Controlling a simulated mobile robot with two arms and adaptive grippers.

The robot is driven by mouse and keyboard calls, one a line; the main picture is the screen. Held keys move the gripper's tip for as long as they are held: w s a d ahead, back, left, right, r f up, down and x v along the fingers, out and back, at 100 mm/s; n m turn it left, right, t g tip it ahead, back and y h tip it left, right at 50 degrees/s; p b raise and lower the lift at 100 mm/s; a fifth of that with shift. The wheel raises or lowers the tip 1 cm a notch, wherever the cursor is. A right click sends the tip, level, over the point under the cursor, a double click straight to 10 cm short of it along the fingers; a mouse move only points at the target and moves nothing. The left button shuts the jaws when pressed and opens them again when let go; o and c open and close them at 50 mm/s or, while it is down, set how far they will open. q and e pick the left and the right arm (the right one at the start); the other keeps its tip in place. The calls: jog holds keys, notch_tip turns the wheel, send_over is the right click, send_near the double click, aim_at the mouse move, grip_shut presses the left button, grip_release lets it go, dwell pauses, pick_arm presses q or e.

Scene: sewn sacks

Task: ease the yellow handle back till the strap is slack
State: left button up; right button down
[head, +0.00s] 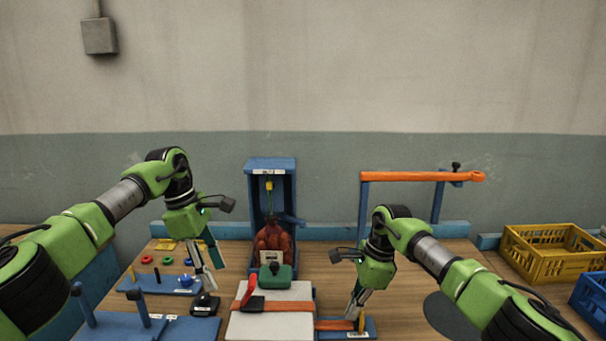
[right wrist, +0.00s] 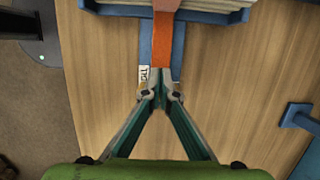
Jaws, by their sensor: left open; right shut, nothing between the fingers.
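The yellow handle (head: 362,323) is a small upright piece on a blue base (head: 371,325) with a white label. The orange strap (head: 330,325) runs from that base across a pale flat stack (head: 240,326); it lies flat and I cannot tell how tight it is. My right gripper (head: 354,315) is shut and empty, its tips beside the handle. In the right wrist view the closed tips (right wrist: 162,96) are over the end of the strap (right wrist: 163,45); the handle is not clearly visible there. My left gripper (head: 215,280) is open and empty above the table.
A blue stand (head: 271,166) holds a red sack (head: 273,240). A black mouse-like object (head: 205,304) is left. An orange bar (head: 415,176) stands behind; a yellow crate (head: 550,255) is right.

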jog(key=shift+d+f, duration=0.1)
jog(key=shift+f, duration=0.05)
jog(key=shift+a+b, duration=0.8)
jog(key=shift+a, duration=1.75)
jog(key=c, duration=2.1)
grip_release()
jog(key=p+v, duration=0.3)
jog(key=v, duration=0.4)
jog(key=shift+p, duration=0.35)
